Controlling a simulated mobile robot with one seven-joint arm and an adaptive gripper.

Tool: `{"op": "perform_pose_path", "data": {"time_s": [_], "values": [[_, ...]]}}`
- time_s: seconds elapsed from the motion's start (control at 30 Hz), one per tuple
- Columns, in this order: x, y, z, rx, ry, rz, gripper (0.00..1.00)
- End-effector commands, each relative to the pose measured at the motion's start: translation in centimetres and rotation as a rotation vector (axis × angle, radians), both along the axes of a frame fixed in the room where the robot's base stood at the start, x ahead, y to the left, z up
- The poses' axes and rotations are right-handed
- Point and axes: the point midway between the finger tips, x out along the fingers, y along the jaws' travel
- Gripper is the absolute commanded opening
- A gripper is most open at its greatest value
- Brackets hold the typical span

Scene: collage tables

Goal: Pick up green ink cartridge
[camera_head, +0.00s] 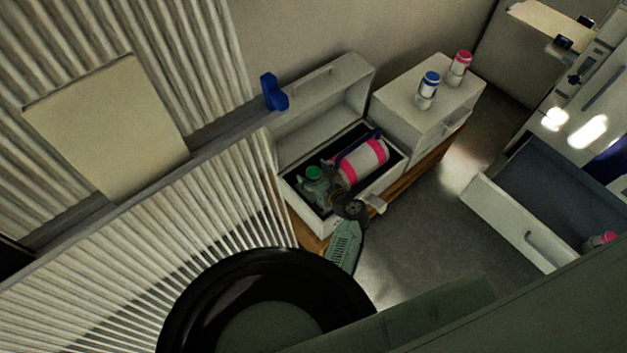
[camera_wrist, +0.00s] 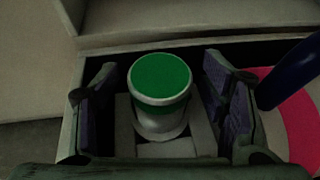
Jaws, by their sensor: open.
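The green ink cartridge (camera_wrist: 160,82) is a white bottle with a green lid, standing upright inside the open drawer or box (camera_head: 290,186) of a pale cabinet. Its green lid also shows in the head view (camera_head: 314,173), with the rest of it hidden behind my gripper. My gripper (camera_head: 322,188) is open over the box. In the wrist view my gripper (camera_wrist: 163,100) has one finger on each side of the cartridge, with a gap visible on both sides. Nothing is held.
A large pink-and-white cylinder (camera_head: 363,158) with a blue part lies right of the cartridge in the box. The raised lid (camera_head: 325,100) stands behind. Blue (camera_head: 428,86) and pink (camera_head: 460,66) cartridges stand on the cabinet to the right. An open drawer (camera_head: 507,222) holds another pink-capped bottle (camera_head: 598,241).

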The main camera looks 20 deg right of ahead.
Motion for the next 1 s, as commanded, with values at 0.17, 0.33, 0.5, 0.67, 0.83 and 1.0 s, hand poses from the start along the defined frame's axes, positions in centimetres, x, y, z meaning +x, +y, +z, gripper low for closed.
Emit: {"op": "perform_pose_path", "data": {"time_s": [0.17, 0.33, 0.5, 0.67, 0.83, 1.0], "values": [[0.39, 0.09, -0.19, 0.0, 0.0, 0.0, 0.66], [0.37, 0.08, -0.18, -0.001, 0.0, 0.0, 0.62], [0.35, 0.08, -0.17, -0.001, 0.0, 0.0, 0.51], [0.35, 0.07, -0.17, -0.001, 0.0, 0.0, 0.4], [0.34, 0.08, -0.17, -0.001, 0.0, 0.0, 0.29], [0.34, 0.08, -0.17, -0.001, 0.0, 0.0, 0.17]]}}
